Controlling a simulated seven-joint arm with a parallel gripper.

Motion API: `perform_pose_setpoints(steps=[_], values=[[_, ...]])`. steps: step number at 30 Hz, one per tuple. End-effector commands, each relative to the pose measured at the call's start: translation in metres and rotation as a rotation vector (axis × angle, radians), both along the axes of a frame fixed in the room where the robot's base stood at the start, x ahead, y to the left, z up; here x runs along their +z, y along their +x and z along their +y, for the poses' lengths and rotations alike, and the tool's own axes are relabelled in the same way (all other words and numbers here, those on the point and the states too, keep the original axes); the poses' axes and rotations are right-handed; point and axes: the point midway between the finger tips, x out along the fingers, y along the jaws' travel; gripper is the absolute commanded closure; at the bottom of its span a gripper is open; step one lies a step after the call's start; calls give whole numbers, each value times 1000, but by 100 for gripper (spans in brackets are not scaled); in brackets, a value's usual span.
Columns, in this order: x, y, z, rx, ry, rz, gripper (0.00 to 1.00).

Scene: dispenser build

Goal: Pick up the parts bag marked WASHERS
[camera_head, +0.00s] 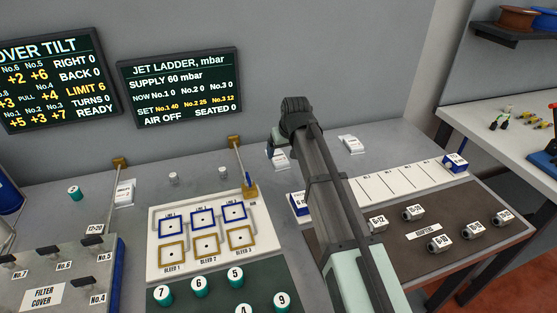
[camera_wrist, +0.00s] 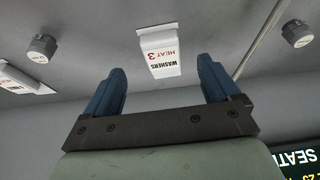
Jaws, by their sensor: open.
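The WASHERS bag (camera_wrist: 161,55) is a small white pouch, printed WASHERS in black and HEAT 3 in red. In the wrist view it lies on the grey bench, upside down to me, centred between the tips of my fingers. My gripper (camera_wrist: 161,68) is open and empty, one blue finger on each side of the bag in the picture. Bench shows around the bag; I cannot tell how far above it the fingers are. In the head view a white bag (camera_head: 280,159), probably the same one, is partly hidden by my arm and a finger.
Another white bag (camera_head: 351,145) lies to the right and one more (camera_head: 124,192) to the left. Grey caps (camera_wrist: 42,46) and (camera_wrist: 297,33) flank the WASHERS bag. The wall with a screen (camera_head: 181,86) is behind.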

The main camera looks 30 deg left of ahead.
Motion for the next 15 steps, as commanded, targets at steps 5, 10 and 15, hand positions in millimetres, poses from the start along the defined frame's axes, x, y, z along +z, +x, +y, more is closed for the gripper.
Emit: perform_pose_setpoints(steps=[5, 10, 15], values=[[-10, 2, 3, 0, -1, 1, 11], [-15, 5, 6, 0, -1, 1, 11], [-32, 10, 14, 0, -2, 2, 11]])
